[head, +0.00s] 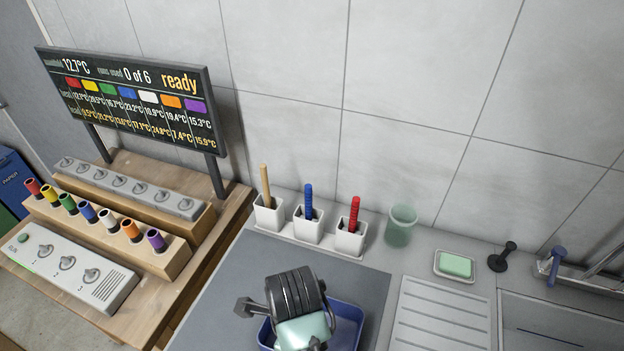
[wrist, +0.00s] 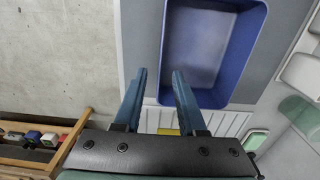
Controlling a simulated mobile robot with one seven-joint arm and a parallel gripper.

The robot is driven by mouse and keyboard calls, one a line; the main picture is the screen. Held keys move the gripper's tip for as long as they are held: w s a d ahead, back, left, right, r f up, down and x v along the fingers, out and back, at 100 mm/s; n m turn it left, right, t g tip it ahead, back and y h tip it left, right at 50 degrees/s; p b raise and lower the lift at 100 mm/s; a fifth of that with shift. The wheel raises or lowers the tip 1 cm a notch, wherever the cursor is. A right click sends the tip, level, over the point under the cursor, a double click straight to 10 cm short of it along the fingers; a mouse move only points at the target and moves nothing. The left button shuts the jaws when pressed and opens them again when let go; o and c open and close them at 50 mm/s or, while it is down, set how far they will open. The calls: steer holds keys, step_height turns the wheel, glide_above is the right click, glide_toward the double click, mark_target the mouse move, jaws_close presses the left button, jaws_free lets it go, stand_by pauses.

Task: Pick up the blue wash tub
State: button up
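The blue wash tub (wrist: 205,45) is a rectangular open basin, and it looks empty inside in the wrist view. In the head view the tub (head: 348,325) sits on the grey worktop at the bottom centre, partly hidden behind my arm. My gripper (wrist: 159,76) is open, with two blue fingers apart and nothing held between them. In the wrist view its right fingertip overlaps the tub's lower left side. I cannot tell whether they touch. In the head view the fingertips are hidden by my wrist.
A ridged drainboard (head: 445,312) lies right of the tub. Behind are white holders (head: 308,226) with brushes, a green tumbler (head: 400,225) and a soap dish (head: 455,266). A wooden bench (head: 185,290) with a display board (head: 135,95) stands at left.

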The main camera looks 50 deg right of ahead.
step_height(320, 180, down, 11)
steer(key=shift+w+r+p, duration=0.1)
steer(key=shift+w+p, duration=0.05)
steer(key=shift+p, duration=0.95)
steer(key=shift+c, duration=0.2)
jaws_close()
stand_by(0.6)
